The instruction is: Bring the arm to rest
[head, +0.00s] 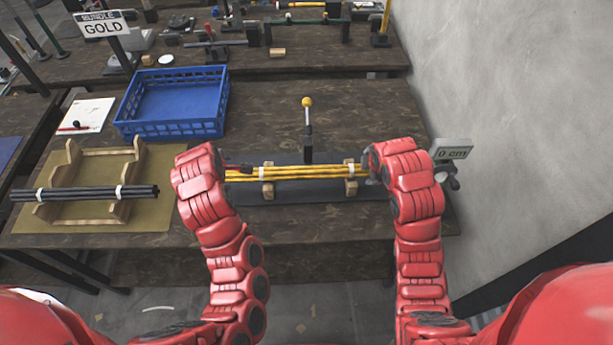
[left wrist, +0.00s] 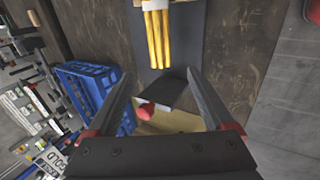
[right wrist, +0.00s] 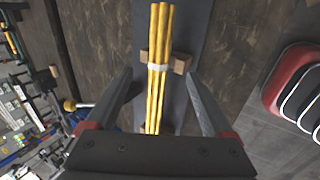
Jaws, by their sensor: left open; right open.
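A bundle of yellow rods (head: 310,171) with white bands lies across two wooden blocks (head: 267,190) on a dark base plate. Both of my red arms reach forward over the bench. My left gripper (left wrist: 160,72) is open and empty; the near end of the rods (left wrist: 157,38) lies beyond its fingertips in the left wrist view. My right gripper (right wrist: 159,73) is open; in the right wrist view the rods (right wrist: 157,95) run between its spread fingers, with gaps on both sides. I cannot tell its height above them. In the head view the right fingers are mostly hidden.
A lever with a yellow knob (head: 307,102) stands behind the rods. A blue crate (head: 170,132) looks empty. Black rods (head: 85,193) lie on a wooden rack at left. A "GOLD" sign (head: 102,25) stands behind.

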